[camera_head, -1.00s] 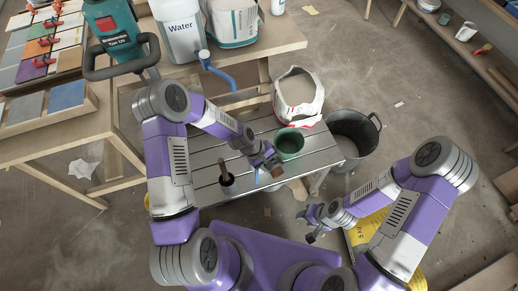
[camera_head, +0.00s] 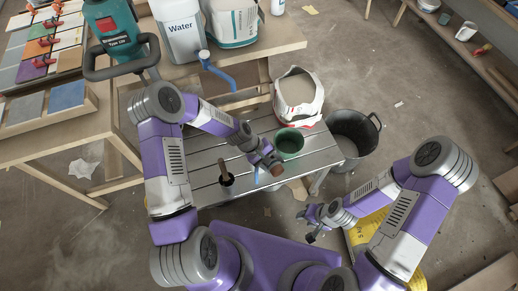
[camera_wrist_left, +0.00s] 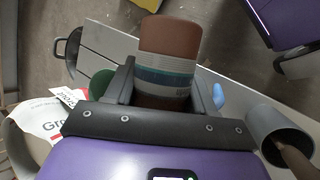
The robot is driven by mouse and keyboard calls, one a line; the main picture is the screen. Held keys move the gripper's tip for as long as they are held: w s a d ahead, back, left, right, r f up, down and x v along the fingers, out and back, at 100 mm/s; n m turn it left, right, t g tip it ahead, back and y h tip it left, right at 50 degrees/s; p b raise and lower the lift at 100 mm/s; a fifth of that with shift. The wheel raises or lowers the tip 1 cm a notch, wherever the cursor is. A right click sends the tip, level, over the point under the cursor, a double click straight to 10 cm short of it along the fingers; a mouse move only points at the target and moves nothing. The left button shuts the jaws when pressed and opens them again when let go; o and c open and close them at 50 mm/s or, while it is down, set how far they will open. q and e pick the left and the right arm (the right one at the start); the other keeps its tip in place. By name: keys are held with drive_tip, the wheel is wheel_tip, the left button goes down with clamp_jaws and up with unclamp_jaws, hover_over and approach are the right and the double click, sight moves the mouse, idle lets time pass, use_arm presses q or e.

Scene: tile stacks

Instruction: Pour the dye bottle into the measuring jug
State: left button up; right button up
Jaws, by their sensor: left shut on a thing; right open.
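My left gripper (camera_head: 267,160) is shut on a brown bottle (camera_head: 277,170) with white, teal and blue label bands, held over the slatted metal bench. In the left wrist view the bottle (camera_wrist_left: 168,45) sits between the fingers (camera_wrist_left: 163,72); its far end points away from the gripper. A green round container (camera_head: 289,142), probably the measuring jug, stands on the bench just beyond the gripper. In the wrist view the green container (camera_wrist_left: 101,83) is partly hidden behind a finger. My right gripper (camera_head: 314,221) is open and empty, low at the right of the bench.
A grey cup with a stick (camera_head: 226,180) stands left of the bottle. A blue item (camera_head: 257,176) is close to the left gripper. An open white bag (camera_head: 298,96) stands behind the green container. A dark bucket (camera_head: 352,138) is at the right.

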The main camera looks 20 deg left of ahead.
use_arm(q)
drive_tip(key=shift+w+a+r+n+g+h, duration=0.15)
drive_tip(key=shift+r+n+g+h, duration=0.25)
drive_tip(key=shift+r+g+h, duration=0.85)
idle(3.2)
drive_tip(key=shift+w+a+r+n+g+h+b, duration=0.25)
drive_tip(key=shift+r+g+h+b, duration=0.15)
drive_tip(key=shift+h, duration=0.35)
drive_tip(key=shift+w+a+r+n+g+h+b, duration=0.15)
drive_tip(key=shift+a+r+n+g+h, duration=0.1)
drive_tip(key=shift+r+h, duration=0.35)
idle(2.2)
